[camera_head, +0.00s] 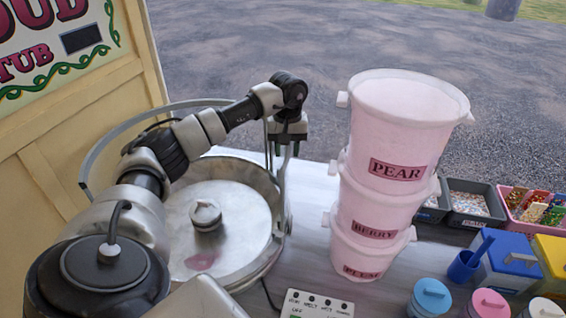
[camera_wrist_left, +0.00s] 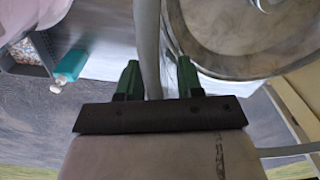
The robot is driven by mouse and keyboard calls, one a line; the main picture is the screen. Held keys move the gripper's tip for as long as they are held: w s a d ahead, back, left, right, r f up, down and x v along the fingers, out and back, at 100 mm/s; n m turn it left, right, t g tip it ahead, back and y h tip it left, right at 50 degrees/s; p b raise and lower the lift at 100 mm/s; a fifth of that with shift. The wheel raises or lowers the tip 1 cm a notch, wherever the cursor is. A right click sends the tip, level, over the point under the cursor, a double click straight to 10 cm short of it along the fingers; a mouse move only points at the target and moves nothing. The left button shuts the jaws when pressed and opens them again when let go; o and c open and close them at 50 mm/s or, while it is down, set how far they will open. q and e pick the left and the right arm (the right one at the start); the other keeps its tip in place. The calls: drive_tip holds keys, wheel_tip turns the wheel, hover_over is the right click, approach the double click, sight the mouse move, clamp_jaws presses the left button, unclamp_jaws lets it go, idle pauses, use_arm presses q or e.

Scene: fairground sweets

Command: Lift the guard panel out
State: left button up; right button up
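The guard panel (camera_head: 282,190) shows as a grey curved frame standing around the round metal bowl (camera_head: 268,180) of the floss machine. A grey bar of this frame (camera_wrist_left: 148,40) also shows in the left wrist view. My left gripper (camera_head: 284,150) is at the frame's upright on the bowl's right side. In the wrist view my left gripper (camera_wrist_left: 158,75) has its green fingers apart, one on each side of the bar. A gap shows between the bar and one finger. My right gripper is out of view.
Stacked pink tubs (camera_head: 368,215) stand close right of the machine. A switch box (camera_head: 316,304) sits in front of them. Trays of sprinkles (camera_head: 470,205), a blue box (camera_head: 510,265) and lidded jars (camera_head: 430,298) fill the right side. A cream signboard (camera_head: 90,120) stands at left.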

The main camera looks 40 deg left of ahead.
use_arm(q)
drive_tip(key=shift+s+f, duration=0.1)
drive_tip(key=shift+f, duration=0.3)
clamp_jaws()
drive_tip(key=shift+r, duration=0.15)
